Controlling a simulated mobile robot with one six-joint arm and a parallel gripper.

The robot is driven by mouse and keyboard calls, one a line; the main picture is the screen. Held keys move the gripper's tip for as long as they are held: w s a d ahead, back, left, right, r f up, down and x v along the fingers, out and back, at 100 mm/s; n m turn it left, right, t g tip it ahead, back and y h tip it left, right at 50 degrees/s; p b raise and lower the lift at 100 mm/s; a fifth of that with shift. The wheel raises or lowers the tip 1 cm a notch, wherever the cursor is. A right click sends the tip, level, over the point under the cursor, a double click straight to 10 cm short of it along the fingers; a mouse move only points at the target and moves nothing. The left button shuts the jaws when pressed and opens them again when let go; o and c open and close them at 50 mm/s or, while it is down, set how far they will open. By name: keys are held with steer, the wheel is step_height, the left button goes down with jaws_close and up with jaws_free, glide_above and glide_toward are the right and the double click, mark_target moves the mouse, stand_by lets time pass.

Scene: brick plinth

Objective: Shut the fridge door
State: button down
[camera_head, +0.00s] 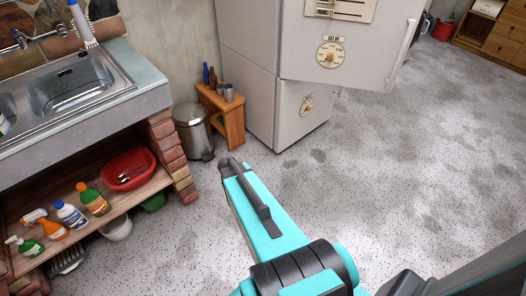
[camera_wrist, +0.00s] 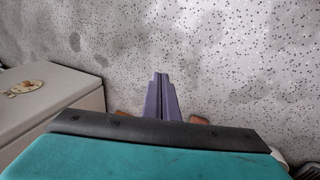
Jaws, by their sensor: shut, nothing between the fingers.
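The pale grey fridge (camera_head: 247,100) stands at the top middle of the head view. Its upper door (camera_head: 368,52) is ajar, with its handle edge swung out past the lower front (camera_head: 300,125). The light upright handle (camera_head: 406,40) is on the door's right edge. A round dial-like magnet is on each door. In the wrist view the fridge's lower part (camera_wrist: 70,90) shows at the left, and the upper door is out of view. My gripper (camera_wrist: 161,78) has its purple fingers together, empty, over bare floor. The fingertips are hidden in the head view, where my teal arm reaches toward the fridge.
A metal bin (camera_head: 194,130) and a wooden stool (camera_head: 227,115) with bottles and cups stand left of the fridge. A brick-legged sink counter (camera_head: 85,120) fills the left, with bottles and a red basin (camera_head: 128,168) below. Speckled floor right of the fridge is clear.

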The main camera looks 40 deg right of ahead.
steer(key=s+a+f+g+y, duration=0.2)
steer(key=s+a+f+g, duration=0.1)
steer(key=s+a, duration=0.8)
steer(key=s+a+f+g+y, duration=0.1)
steer(key=s+a+f+g, duration=0.2)
steer(key=s+a, duration=0.9)
steer(key=a+f, duration=0.1)
steer(key=a, duration=0.3)
steer(key=shift+s+y, duration=0.25)
steer(key=shift+y, duration=0.15)
steer(key=shift+s+f, duration=0.1)
